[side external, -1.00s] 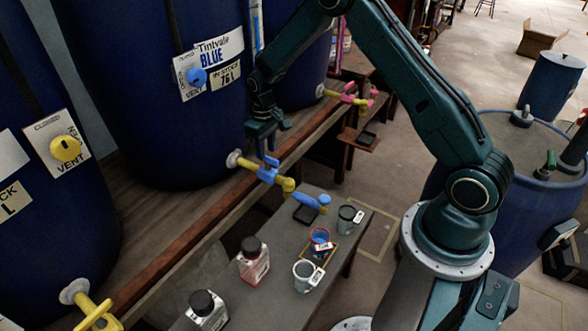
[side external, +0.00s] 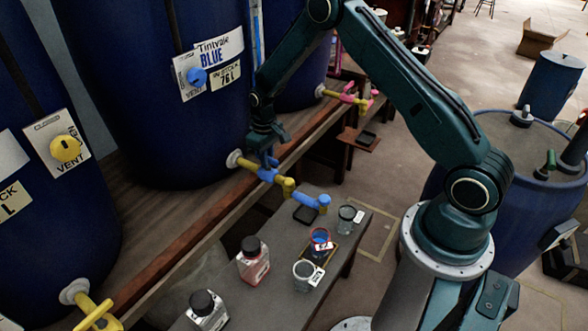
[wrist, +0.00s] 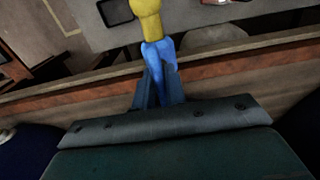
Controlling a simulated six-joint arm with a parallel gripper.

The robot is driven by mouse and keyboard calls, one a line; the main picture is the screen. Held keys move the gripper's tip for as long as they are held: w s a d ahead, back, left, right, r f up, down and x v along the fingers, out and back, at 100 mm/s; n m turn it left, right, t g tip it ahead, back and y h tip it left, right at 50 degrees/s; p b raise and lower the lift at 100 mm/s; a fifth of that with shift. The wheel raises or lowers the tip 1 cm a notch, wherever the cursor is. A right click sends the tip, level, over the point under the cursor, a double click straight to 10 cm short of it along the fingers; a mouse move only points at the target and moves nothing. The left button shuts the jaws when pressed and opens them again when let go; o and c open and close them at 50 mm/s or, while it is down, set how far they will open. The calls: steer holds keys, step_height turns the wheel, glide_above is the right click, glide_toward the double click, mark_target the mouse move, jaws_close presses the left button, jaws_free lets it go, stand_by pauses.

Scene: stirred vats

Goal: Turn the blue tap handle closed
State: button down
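The blue tap handle (side external: 268,174) sits on the yellow tap pipe (side external: 246,163) of the vat labelled Tintvale BLUE (side external: 150,110). In the wrist view, the blue handle (wrist: 158,62) is upright in the picture, with the yellow pipe end (wrist: 146,18) beyond it. My gripper (side external: 268,158) is down at the handle in the side view. In the wrist view its two dark blue fingers (wrist: 160,88) stand close on either side of the handle and look closed on it. The fingers hide part of the handle.
A bench (side external: 270,295) below the tap carries jars, bottles and a dark pad (side external: 305,214). A blue outlet piece (side external: 312,201) hangs over it. A wooden shelf edge (side external: 200,230) runs under the vats. A pink tap (side external: 350,96) lies farther back, a yellow tap (side external: 97,316) nearer.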

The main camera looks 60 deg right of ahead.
steer(key=shift+m, duration=0.4)
steer(key=m, duration=0.8)
steer(key=shift+m, duration=0.4)
steer(key=m, duration=0.4)
steer(key=shift+m, duration=2.2)
steer(key=c, duration=1.4)
jaws_free()
steer(key=shift+c, duration=0.2)
